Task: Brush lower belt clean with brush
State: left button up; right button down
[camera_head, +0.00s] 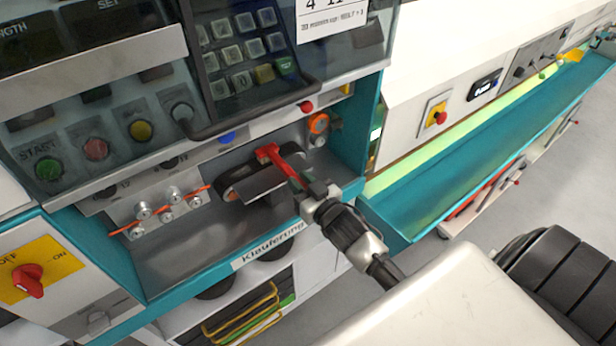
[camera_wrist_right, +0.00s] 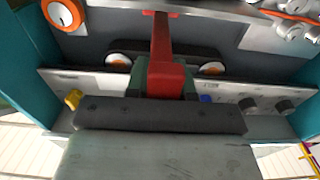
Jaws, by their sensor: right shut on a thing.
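The red brush (camera_head: 285,166) is held in my right gripper (camera_head: 308,192) and points away toward the machine. My right gripper is shut on its handle end. The dark belt (camera_head: 262,182) runs over two rollers in the recess of the machine, and the brush reaches across its right part. The brush's far end is near the belt's back edge. I cannot tell whether its bristles touch the belt. The right wrist view shows the brush (camera_wrist_right: 166,45) crossing the belt (camera_wrist_right: 190,53) between two white and orange rollers. My left gripper is not in view.
A control panel with a keypad (camera_head: 240,50) overhangs the recess. An orange cable (camera_head: 195,190) runs through small metal rollers (camera_head: 168,205) left of the belt. An orange wheel (camera_head: 318,123) sits to the right. A teal trough (camera_head: 480,140) extends to the right.

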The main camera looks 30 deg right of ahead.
jog(key=a, duration=0.8)
jog(key=shift+s+a+p, duration=0.25)
jog(key=shift+s+p, duration=0.05)
jog(key=shift+s, duration=0.05)
dwell(0.5)
notch_tip(320, 180, up, 2)
jog(key=shift+r+p, duration=0.25)
jog(key=shift+p, duration=1)
